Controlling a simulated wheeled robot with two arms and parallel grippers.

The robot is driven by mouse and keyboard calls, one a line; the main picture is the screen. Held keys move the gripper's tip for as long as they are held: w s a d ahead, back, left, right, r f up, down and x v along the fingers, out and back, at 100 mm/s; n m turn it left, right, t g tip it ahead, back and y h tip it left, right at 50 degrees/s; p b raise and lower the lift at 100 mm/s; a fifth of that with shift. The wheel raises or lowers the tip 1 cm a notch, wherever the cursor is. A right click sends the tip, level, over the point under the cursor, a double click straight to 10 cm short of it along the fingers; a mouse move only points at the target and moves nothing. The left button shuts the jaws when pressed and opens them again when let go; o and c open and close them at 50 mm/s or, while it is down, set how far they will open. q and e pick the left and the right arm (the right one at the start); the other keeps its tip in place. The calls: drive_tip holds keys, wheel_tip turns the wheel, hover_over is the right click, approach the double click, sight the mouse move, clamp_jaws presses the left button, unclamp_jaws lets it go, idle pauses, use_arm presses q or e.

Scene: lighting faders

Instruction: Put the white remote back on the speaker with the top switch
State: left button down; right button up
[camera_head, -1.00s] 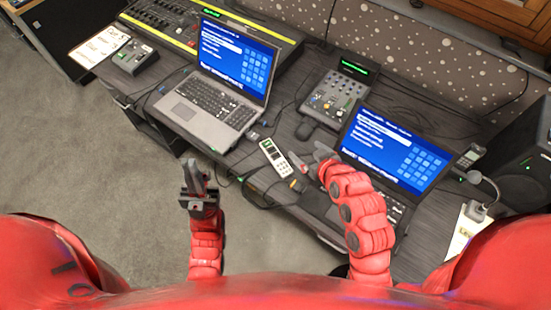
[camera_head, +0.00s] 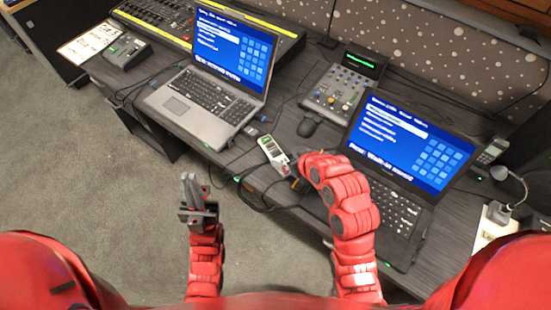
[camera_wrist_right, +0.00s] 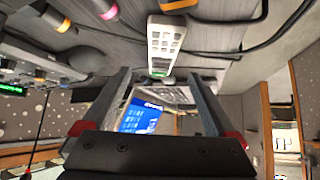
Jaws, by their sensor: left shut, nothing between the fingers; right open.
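The white remote (camera_head: 273,152) lies on the dark table between the two laptops. My left gripper (camera_head: 192,188) is shut and empty, over the floor in front of the table. A dark box, perhaps the speaker (camera_head: 538,132), is cut off at the right edge; no switch shows.
An open silver laptop (camera_head: 190,105) stands left of the remote and a black laptop (camera_head: 397,210) right of it. A small mixer (camera_head: 335,95) is behind. Cables run around the remote. A handset (camera_head: 490,152) and a lamp (camera_head: 503,205) stand at right.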

sight(277, 153)
drive_tip(key=shift+p+x, duration=0.3)
drive_tip(key=shift+x, duration=0.85)
drive_tip(key=shift+w+a+f+p, duration=0.25)
drive_tip(key=shift+w+a+p, duration=0.1)
drive_tip(key=p+x, duration=0.1)
drive_tip(key=x, duration=0.2)
drive_tip(key=shift+a+r, duration=0.1)
drive_tip(key=shift+a, duration=0.05)
drive_tip(key=shift+w+a+f, duration=0.1)
drive_tip(key=shift+w+f, duration=0.25)
drive_tip(key=shift+f, duration=0.05)
clamp_jaws()
